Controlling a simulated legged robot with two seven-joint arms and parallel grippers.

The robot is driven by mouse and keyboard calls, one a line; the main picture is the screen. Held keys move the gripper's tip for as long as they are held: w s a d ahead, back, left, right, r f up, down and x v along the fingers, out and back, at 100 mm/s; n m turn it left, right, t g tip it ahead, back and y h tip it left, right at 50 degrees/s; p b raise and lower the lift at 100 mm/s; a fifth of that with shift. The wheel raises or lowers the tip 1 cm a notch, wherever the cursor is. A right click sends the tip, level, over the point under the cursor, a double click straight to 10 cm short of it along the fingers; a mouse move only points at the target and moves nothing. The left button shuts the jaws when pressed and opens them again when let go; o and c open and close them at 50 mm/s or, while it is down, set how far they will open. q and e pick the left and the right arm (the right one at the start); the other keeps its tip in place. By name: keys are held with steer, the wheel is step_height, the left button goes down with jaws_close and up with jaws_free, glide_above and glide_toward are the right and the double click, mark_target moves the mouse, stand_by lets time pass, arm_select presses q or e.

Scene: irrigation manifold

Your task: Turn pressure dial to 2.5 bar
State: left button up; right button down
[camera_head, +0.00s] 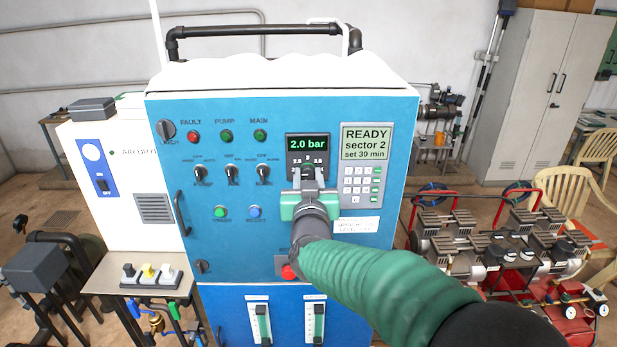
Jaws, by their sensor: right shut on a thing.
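The pressure dial (308,167) sits on the blue control cabinet, just under a small display (307,143) that reads 2.0 bar. Scale marks show around the dial, but they are too small to read surely. My right gripper (308,181) reaches up to the panel and is shut on the dial. Its fingers and body hide the dial's lower part and the panel below it. My left gripper is not in view.
A keypad panel (362,182) right of the dial reads READY, sector 2, set 30 min. Switches and lamps (232,172) fill the panel's left side. A red button (289,272) sits below my gripper. Red-framed compressors (490,245) stand at right.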

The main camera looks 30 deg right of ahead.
steer(key=shift+s+d, duration=0.1)
steer(key=shift+d, duration=0.1)
steer(key=shift+a, duration=0.3)
steer(key=shift+m+b, duration=0.3)
steer(key=shift+b, duration=0.1)
steer(key=shift+d+f+m+b, duration=0.1)
steer(key=shift+d+m+b, duration=0.1)
steer(key=shift+m+b, duration=1.5)
steer(key=shift+m, duration=0.1)
steer(key=m+b, duration=0.3)
steer(key=m, duration=0.1)
steer(key=shift+m, duration=0.3)
